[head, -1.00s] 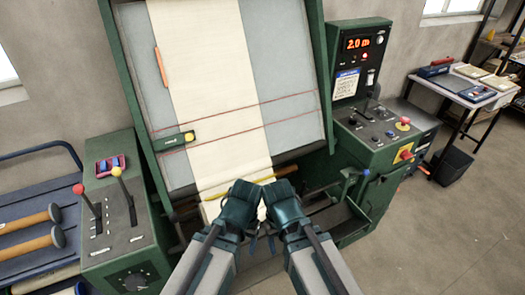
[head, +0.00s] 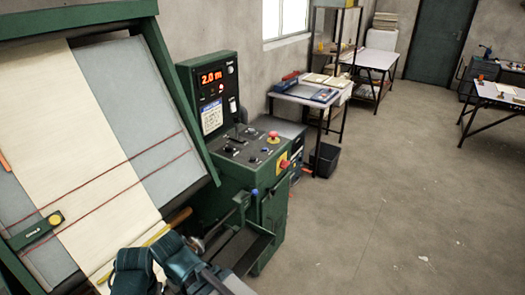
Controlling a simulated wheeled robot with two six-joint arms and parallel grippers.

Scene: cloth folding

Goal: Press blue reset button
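The green control console (head: 240,165) stands right of the cloth machine in the head view. Its sloping top carries several dark knobs and a small bluish button (head: 265,151), too small to identify surely as the reset button. A blue knob (head: 254,192) sits on a lever at the console's front. My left gripper (head: 132,268) and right gripper (head: 174,252) are side by side at the bottom, before the cream cloth (head: 95,150) and well away from the console top. Their fingers are hard to make out, so open or shut cannot be told.
A red display (head: 211,77) reads 2.0 m above the console. Red knobs on yellow stand on its top (head: 273,136) and front (head: 283,162). A wooden-ended rod (head: 180,216) and dark tray (head: 243,248) lie near my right gripper. Open floor (head: 365,220) lies right.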

